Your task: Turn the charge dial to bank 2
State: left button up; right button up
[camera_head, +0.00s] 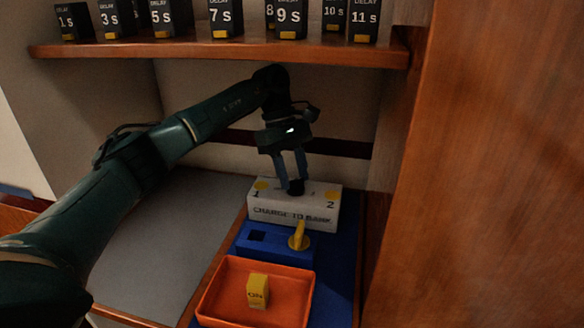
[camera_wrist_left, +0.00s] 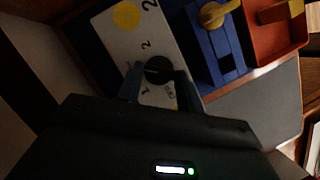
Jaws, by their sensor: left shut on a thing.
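The charge dial is a black knob (camera_head: 295,187) on top of a white box (camera_head: 293,212) lettered "CHARGE TO BANK", with yellow discs by the numbers 1 at left and 2 at right. My left gripper (camera_head: 293,178) reaches down from above with its fingers on either side of the knob, shut on it. In the left wrist view the knob (camera_wrist_left: 158,70) sits between the two fingertips (camera_wrist_left: 157,84), and a large 2 shows on the box beyond. Which number the knob points to cannot be told. My right gripper is not in view.
In front of the white box is a blue block (camera_head: 275,243) with a yellow lever (camera_head: 299,237). Nearer stands an orange tray (camera_head: 293,298) holding a yellow block (camera_head: 258,291). A wooden shelf (camera_head: 230,50) with several black delay blocks hangs above, and a wooden panel (camera_head: 470,170) stands at right.

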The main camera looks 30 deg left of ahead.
pick_arm(q)
jog(key=m, duration=0.2)
jog(key=m+g+y, duration=0.1)
jog(key=m, duration=0.1)
jog(key=shift+w+d+r+m+p, duration=0.1)
jog(key=shift+w+d+m+p, duration=0.1)
jog(key=shift+m+p, duration=0.15)
jog(key=m+y, duration=0.1)
jog(key=m, duration=0.1)
jog(key=m+g+y, duration=0.1)
jog(key=m, duration=0.2)
jog(key=shift+w+d+p, duration=0.1)
jog(key=shift+p, duration=0.25)
jog(key=shift+m, duration=0.35)
jog(key=o, duration=1)
